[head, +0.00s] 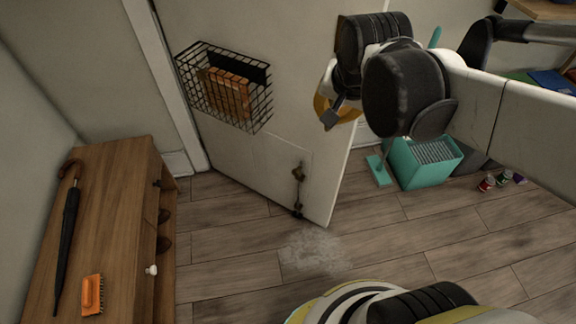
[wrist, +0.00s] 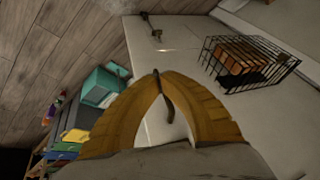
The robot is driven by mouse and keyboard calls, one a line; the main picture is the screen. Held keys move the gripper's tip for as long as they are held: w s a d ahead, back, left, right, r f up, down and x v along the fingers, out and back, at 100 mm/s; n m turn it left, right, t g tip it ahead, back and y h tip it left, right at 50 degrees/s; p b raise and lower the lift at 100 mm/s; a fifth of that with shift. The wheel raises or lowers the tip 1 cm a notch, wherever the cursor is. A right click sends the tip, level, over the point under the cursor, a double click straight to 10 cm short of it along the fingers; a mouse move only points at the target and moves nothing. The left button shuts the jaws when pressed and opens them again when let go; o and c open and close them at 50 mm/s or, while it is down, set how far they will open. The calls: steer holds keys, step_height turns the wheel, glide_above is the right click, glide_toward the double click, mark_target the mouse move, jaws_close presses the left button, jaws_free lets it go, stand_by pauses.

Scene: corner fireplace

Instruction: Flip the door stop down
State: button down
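The door stop (head: 299,173) is a small dark metal piece low on the white door (head: 288,60), near its free edge. It looks like a bracket with a thin part running down to a dark foot near the door's bottom edge. I cannot tell if the foot touches the floor. The stop also shows at the top of the wrist view (wrist: 157,33). My gripper (wrist: 159,74), with yellow fingers, is at the door near its free edge, well above the stop. Its fingertips are close together around a dark curved door handle (wrist: 167,103). My wrist partly hides this in the head view.
A wire basket (head: 225,88) with a brown item hangs on the door. A wooden cabinet (head: 100,190) with an umbrella (head: 68,235) and an orange brush (head: 92,295) stands at left. A teal bin (head: 425,165) and small cans stand at right. Floor before the door is clear.

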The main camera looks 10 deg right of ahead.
steer(key=w+f+m+g, duration=0.2)
steer(key=w+f+m, duration=0.25)
steer(key=w, duration=0.45)
steer(key=m+g+h+p, duration=0.1)
steer(key=m+g+p, duration=0.25)
steer(key=m, duration=1.25)
glide_above(298, 174)
step_height(298, 174, down, 30)
steer(key=shift+a+f+g+b, duration=0.1)
steer(key=shift+f+g+b, duration=0.3)
steer(key=shift+f+g, duration=0.1)
steer(key=shift+f+b, duration=3.1)
steer(key=shift+f, duration=3.75)
